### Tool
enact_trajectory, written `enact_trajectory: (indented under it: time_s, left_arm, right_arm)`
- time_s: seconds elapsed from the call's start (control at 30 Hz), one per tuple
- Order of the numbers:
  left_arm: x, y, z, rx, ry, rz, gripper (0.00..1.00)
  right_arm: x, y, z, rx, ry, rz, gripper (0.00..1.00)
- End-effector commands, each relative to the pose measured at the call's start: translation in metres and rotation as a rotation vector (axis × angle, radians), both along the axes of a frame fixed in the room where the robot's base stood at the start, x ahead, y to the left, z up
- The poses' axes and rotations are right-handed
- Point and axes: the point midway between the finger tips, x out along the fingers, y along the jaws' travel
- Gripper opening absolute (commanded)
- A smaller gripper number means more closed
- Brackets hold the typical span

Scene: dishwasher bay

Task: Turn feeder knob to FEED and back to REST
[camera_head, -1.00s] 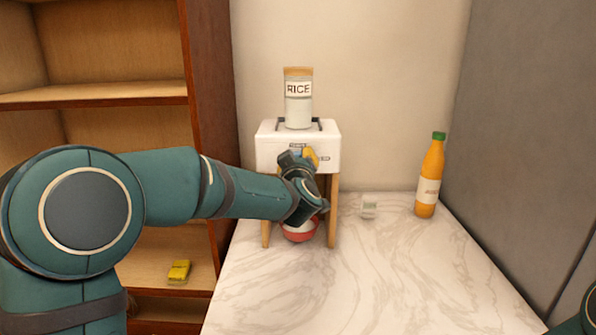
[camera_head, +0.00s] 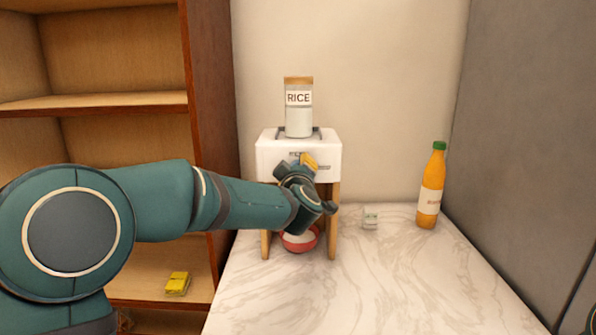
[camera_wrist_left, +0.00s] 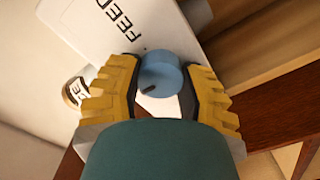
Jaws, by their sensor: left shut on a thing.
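The feeder (camera_head: 270,162) is a white box on wooden legs at the back of the counter, with a RICE jar (camera_head: 299,120) on top. My left gripper (camera_head: 304,160) reaches its front face, and the knob is hidden behind it in the head view. In the left wrist view the round blue knob (camera_wrist_left: 160,70) with a dark mark sits between my yellow finger pads, gripped. The word FEED (camera_wrist_left: 105,12) shows on the panel beside it. A red bowl (camera_head: 300,243) with white contents stands under the feeder. My right gripper is out of view.
The front counter is clear.

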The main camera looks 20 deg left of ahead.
Motion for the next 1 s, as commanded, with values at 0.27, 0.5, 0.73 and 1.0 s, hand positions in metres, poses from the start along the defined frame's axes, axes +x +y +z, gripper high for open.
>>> enact_trajectory:
  time_s: [0.27, 0.5, 0.73, 1.0]
  left_arm:
    - [0.0, 0.001, 0.004, 0.001, -0.007, 0.003, 0.72]
    - [-0.004, -0.001, 0.002, 0.001, -0.004, 0.001, 0.72]
    - [-0.039, -0.011, 0.003, 0.0, -0.004, 0.0, 0.72]
    - [-0.09, -0.025, 0.003, 0.001, -0.007, 0.0, 0.72]
  right_arm:
    - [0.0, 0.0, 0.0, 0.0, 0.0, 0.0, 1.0]
    - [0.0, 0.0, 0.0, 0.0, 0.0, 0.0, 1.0]
    - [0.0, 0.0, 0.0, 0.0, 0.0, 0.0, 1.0]
    - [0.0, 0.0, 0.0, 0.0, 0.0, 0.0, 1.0]
